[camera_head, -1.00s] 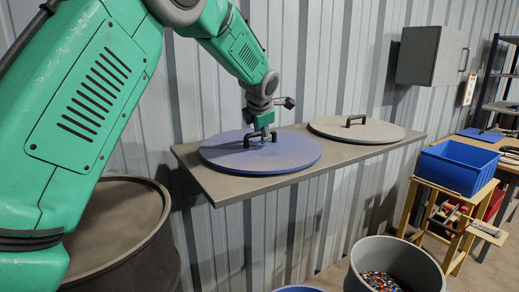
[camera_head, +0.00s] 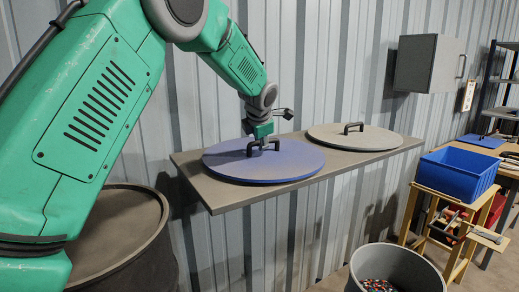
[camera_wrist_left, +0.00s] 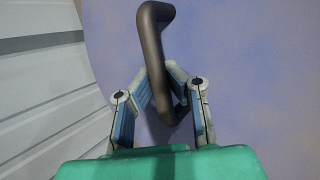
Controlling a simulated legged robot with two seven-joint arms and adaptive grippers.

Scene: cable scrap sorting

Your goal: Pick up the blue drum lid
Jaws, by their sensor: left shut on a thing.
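The blue drum lid (camera_head: 235,170) is a flat round disc with a dark bar handle (camera_head: 276,144). It lies about level at the shelf's left part; whether it still touches the shelf I cannot tell. My left gripper (camera_head: 263,143) comes down from above onto the handle. In the left wrist view the two fingers (camera_wrist_left: 158,82) close around the handle's bar (camera_wrist_left: 152,40), with the lid's blue surface (camera_wrist_left: 250,70) behind. My right gripper is not in view.
The lid is over a grey wall shelf (camera_head: 212,203). A grey lid (camera_head: 385,142) lies to its right. A dark drum (camera_head: 120,240) stands lower left, a grey bin (camera_head: 400,262) with scraps lower right. A blue crate (camera_head: 460,175) and a wall box (camera_head: 425,62) are farther right.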

